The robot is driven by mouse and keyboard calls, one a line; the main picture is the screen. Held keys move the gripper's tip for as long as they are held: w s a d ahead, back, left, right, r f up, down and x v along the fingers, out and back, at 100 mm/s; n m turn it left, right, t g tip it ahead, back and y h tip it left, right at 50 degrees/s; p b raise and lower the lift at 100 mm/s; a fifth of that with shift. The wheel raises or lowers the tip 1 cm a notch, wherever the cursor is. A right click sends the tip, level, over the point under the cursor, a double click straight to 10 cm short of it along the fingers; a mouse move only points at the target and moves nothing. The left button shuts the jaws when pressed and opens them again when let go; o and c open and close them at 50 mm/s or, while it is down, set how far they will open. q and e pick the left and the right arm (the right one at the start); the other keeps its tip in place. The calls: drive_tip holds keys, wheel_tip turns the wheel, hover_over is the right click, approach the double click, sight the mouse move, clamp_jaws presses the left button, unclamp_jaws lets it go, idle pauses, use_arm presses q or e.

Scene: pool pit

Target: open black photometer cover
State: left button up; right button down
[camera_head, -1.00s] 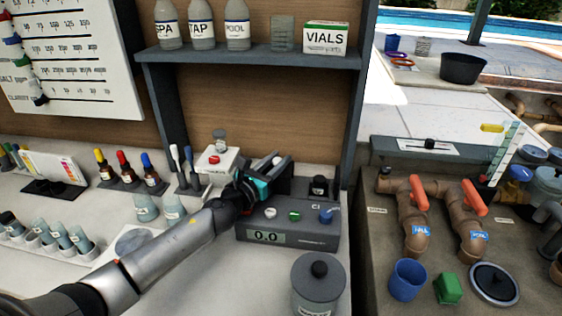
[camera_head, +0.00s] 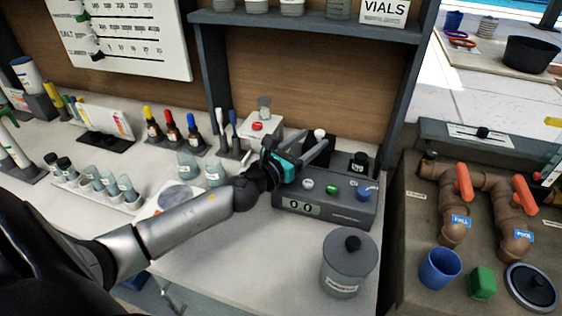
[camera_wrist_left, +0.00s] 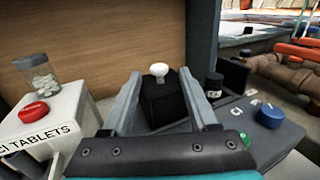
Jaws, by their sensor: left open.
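The grey photometer (camera_head: 345,213) stands on the bench, its display reading 0.0, with white, green and blue controls on top. Its black cover (camera_wrist_left: 164,103), a dark block with a white knob (camera_wrist_left: 159,69), sits behind the controls; the knob also shows in the head view (camera_head: 319,133). The cover looks closed, though my gripper partly hides it. My left gripper (camera_head: 303,149) is open, reaching over the photometer's back left. In the left wrist view its fingers (camera_wrist_left: 160,82) lie either side of the cover; I cannot tell whether they touch it. My right gripper is not in view.
A white tablets box (camera_wrist_left: 45,125) with a red knob and a jar stand left of the gripper. A dark-capped vial (camera_head: 359,162) is at the photometer's back right. A lidded grey canister (camera_head: 348,268) stands in front. Dropper bottles (camera_head: 172,130) are left; a shelf (camera_head: 310,25) hangs above.

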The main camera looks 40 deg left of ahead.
use_arm(q)
drive_tip(key=s, duration=0.5)
drive_tip(key=s+a+b, duration=0.1)
drive_tip(key=s, duration=0.2)
drive_tip(key=shift+s+f, duration=0.1)
drive_tip(key=shift+s, duration=0.15)
drive_tip(key=shift+s+a, duration=0.1)
drive_tip(key=shift+s, duration=0.85)
